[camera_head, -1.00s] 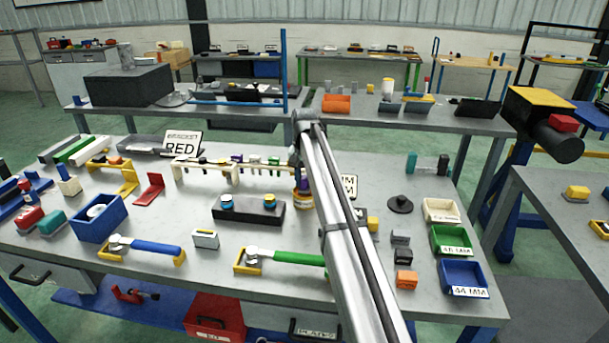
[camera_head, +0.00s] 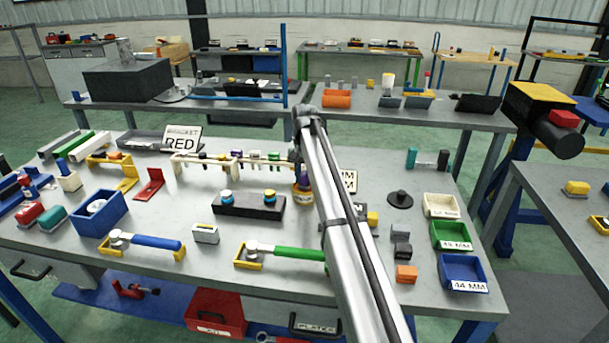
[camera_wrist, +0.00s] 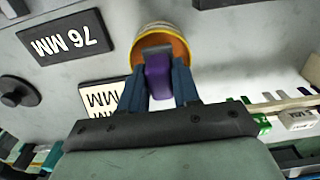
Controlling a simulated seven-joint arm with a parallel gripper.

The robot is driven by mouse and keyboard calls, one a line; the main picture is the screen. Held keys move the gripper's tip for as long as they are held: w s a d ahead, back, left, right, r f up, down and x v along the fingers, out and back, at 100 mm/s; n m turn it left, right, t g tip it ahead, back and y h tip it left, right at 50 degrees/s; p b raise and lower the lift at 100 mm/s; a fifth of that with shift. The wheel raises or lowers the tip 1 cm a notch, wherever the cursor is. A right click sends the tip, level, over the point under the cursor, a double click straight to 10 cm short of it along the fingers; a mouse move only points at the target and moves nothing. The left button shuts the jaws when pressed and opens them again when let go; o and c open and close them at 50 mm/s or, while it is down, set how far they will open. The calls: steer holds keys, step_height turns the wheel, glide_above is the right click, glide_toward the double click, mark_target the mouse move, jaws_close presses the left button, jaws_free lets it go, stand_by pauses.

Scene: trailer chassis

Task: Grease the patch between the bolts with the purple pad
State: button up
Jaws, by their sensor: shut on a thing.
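My gripper (camera_wrist: 159,85) is shut on the purple pad (camera_wrist: 158,75) in the wrist view, with a finger on each side of it. The pad's grey end lies over the mouth of a round yellow-orange tub (camera_wrist: 165,40). I cannot tell whether it touches the contents. In the head view the tub (camera_head: 302,193) stands right of centre on the bench, partly covered by my arm. A black block (camera_head: 248,209) with two upright bolts, the left bolt (camera_head: 226,196) and the right bolt (camera_head: 269,197), lies left of the tub. The patch between them is too small to make out.
A cream rack (camera_head: 240,166) with several coloured pieces stands behind the block. A green-handled tool (camera_head: 290,253) and a blue-handled tool (camera_head: 150,242) lie in front. Coloured bins, such as the green bin (camera_head: 452,236), stand at the right. A 76 MM plate (camera_wrist: 65,36) lies near the tub.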

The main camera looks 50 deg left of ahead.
mark_target(305, 173)
steer(key=shift+f, duration=0.4)
stand_by(0.8)
steer(key=shift+r, duration=3.5)
steer(key=w+d+f+m, duration=0.1)
steer(key=w+d, duration=0.6)
steer(key=d, duration=0.7)
steer(key=w+d+f+m, duration=0.1)
steer(key=w+d+f, duration=0.1)
steer(key=w+d, duration=0.6)
steer(key=w+d+f+m, duration=0.2)
steer(key=w+d, duration=0.6)
steer(key=d, duration=1.3)
steer(key=shift+w+f, duration=0.15)
steer(key=shift+f, duration=0.15)
steer(key=s+d+f+m, duration=0.1)
steer(key=d+f, duration=0.2)
steer(key=d, duration=1.2)
steer(key=s+d+f+m, duration=0.2)
steer(key=d+f, duration=0.1)
steer(key=d, duration=1.2)
steer(key=s+d+f+m, duration=0.1)
steer(key=d+f+m, duration=0.1)
steer(key=d, duration=1.3)
steer(key=shift+s+d+f, duration=0.15)
steer(key=shift+d+f, duration=0.1)
steer(key=shift+f, duration=0.4)
